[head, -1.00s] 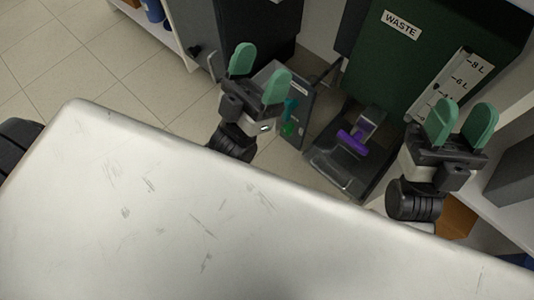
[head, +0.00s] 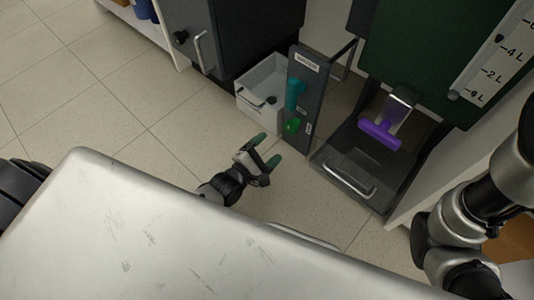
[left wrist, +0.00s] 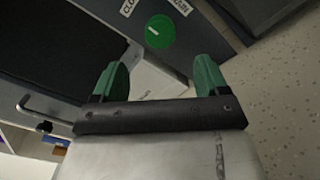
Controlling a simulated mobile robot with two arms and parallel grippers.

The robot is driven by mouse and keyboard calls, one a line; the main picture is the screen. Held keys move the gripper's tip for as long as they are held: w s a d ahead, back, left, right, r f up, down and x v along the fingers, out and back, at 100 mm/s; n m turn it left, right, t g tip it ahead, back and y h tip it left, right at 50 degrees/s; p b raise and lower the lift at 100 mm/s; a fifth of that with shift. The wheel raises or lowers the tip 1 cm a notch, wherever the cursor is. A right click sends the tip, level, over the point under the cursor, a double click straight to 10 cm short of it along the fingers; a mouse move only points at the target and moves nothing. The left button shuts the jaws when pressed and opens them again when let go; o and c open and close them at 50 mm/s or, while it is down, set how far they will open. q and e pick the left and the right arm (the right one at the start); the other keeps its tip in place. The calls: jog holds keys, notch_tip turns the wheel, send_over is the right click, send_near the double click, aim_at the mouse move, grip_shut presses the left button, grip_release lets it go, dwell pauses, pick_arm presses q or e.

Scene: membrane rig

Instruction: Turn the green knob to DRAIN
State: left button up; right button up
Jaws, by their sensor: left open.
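The green knob (head: 292,126) is low on the dark upright panel (head: 300,92), below a teal handle (head: 295,93). In the left wrist view the round green knob (left wrist: 160,31) shows a short white mark left of its middle, on the side of a cut-off label starting "CLO" (left wrist: 127,7). A second label, partly cut off and ending "AIN" (left wrist: 181,6), is at its upper right. My left gripper (head: 267,150) is open and empty, in front of the panel, apart from the knob. Its green fingers (left wrist: 160,78) show below the knob. My right gripper is out of view.
A white bin (head: 262,88) stands left of the panel. A black tray (head: 350,170) and a purple handle (head: 380,134) under the green waste tank (head: 425,60) are on the right. A pale worktop (head: 130,230) fills the front. Floor left of the bin is clear.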

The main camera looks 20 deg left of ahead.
aim_at(288, 130)
pick_arm(q)
jog(key=b+x, duration=0.3)
jog(key=x, duration=0.4)
jog(key=shift+f, duration=0.15)
jog(key=shift+x, duration=0.9)
jog(key=c, duration=0.9)
